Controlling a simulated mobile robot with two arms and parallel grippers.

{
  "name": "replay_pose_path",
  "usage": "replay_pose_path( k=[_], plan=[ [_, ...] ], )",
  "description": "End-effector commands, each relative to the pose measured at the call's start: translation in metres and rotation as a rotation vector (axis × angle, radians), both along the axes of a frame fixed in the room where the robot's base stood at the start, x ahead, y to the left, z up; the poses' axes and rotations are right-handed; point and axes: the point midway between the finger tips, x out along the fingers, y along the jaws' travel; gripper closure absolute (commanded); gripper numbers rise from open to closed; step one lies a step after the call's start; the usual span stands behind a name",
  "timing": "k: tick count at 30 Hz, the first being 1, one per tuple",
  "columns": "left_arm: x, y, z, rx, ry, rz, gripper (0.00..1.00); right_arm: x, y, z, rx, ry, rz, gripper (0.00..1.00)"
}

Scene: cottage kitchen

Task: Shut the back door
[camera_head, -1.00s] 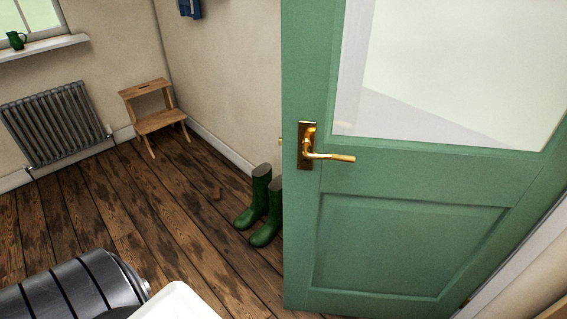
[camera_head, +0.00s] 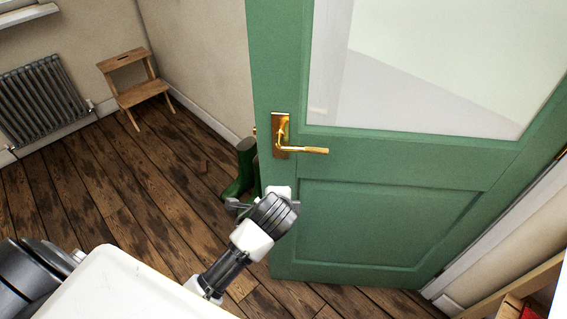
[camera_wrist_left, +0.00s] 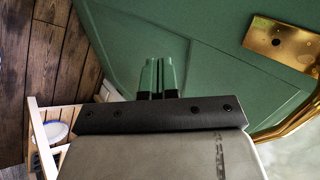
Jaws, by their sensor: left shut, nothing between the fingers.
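The green back door (camera_head: 390,220) stands ajar in the head view, with a large glass pane above and a recessed panel below. Its brass handle (camera_head: 300,149) is near the left edge. My left gripper (camera_head: 268,212) is in front of the door's lower left part, below the handle; its fingertips are hard to make out there. In the left wrist view my left gripper's fingers (camera_wrist_left: 157,76) are shut and empty, pointing at the green door (camera_wrist_left: 215,65). Whether they touch it I cannot tell. The brass handle (camera_wrist_left: 285,42) is to the right there. My right gripper is not in view.
Green boots (camera_head: 240,172) stand behind the door's free edge, partly hidden. A wooden step stool (camera_head: 138,92) and a radiator (camera_head: 40,100) are by the walls. Wooden shelving (camera_head: 525,292) is at the lower right. The plank floor on the left is clear.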

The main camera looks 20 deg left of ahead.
Motion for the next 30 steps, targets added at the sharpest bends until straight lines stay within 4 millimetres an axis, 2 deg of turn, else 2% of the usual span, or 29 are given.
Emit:
replay_pose_path(
  k=[1,3,7,11,24,30],
  plan=[
    [-0.001,0.000,0.028,0.025,-0.023,-0.012,1.00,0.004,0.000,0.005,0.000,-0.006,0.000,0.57],
    [-0.003,0.001,0.050,0.051,-0.041,-0.026,1.00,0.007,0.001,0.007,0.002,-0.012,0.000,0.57],
    [-0.005,0.003,0.067,0.075,-0.051,-0.035,1.00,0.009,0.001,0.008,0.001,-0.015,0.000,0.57],
    [0.003,0.006,0.059,0.079,-0.050,-0.035,1.00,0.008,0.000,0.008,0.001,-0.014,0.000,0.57],
    [0.064,0.027,-0.001,0.074,-0.051,-0.034,1.00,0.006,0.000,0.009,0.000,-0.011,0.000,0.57],
    [0.091,0.037,0.001,0.075,-0.052,-0.034,1.00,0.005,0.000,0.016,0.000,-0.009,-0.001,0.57]
  ],
)
